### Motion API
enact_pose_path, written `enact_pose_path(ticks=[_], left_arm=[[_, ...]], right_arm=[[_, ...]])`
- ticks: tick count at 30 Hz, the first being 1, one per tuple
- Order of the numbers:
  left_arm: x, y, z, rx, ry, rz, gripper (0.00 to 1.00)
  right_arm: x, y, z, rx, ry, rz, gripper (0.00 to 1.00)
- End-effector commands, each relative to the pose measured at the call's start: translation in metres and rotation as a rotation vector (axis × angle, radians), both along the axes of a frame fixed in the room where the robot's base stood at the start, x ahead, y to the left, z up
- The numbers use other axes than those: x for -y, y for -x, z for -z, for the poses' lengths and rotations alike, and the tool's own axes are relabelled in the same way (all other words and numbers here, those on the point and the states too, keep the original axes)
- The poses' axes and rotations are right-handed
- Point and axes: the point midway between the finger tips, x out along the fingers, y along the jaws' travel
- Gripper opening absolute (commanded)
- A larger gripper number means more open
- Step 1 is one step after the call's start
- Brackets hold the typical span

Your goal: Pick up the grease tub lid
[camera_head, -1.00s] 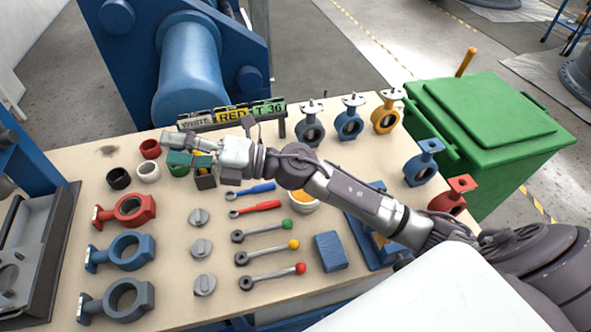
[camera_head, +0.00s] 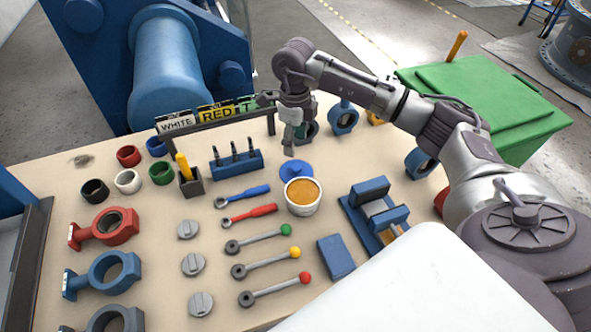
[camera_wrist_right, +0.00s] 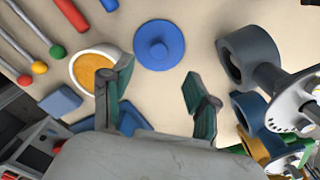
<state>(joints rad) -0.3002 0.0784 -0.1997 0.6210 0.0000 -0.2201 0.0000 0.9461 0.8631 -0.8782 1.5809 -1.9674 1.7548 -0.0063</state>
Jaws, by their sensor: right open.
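The grease tub lid (camera_head: 296,172) is a flat blue disc with a small raised knob. It lies on the table just behind the white tub of orange-brown grease (camera_head: 303,194). In the right wrist view the whole lid (camera_wrist_right: 158,45) shows beyond the fingertips, with the tub (camera_wrist_right: 104,66) to its left. My right gripper (camera_head: 289,150) points down just behind the lid and covers a little of its far edge. In the wrist view my right gripper (camera_wrist_right: 150,95) has its fingers wide apart with nothing between them. My left gripper is not in view.
Valve bodies, including a blue one (camera_head: 343,118), stand behind and right of the gripper. A blue holder (camera_head: 236,163) with dark upright pieces is to the left. Wrenches and lever handles lie left of the tub; a blue vise-like fixture (camera_head: 375,215) is to the right.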

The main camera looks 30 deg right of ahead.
Motion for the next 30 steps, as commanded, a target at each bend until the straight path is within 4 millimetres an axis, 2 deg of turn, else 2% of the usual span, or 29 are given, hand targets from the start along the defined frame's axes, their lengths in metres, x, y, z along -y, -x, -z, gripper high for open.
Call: enact_pose_path(ticks=[4,13,21,30], left_arm=[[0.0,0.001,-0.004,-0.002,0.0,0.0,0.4],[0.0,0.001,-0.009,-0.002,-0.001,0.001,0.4],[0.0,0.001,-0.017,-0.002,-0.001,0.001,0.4],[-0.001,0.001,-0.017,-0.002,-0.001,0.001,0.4]], right_arm=[[-0.001,0.001,0.027,-0.002,-0.002,0.0,0.59],[-0.001,0.001,0.052,-0.002,-0.003,-0.002,0.59],[-0.001,0.001,0.09,-0.001,-0.004,-0.001,0.59],[-0.001,0.001,0.095,0.002,-0.002,-0.001,0.58]])
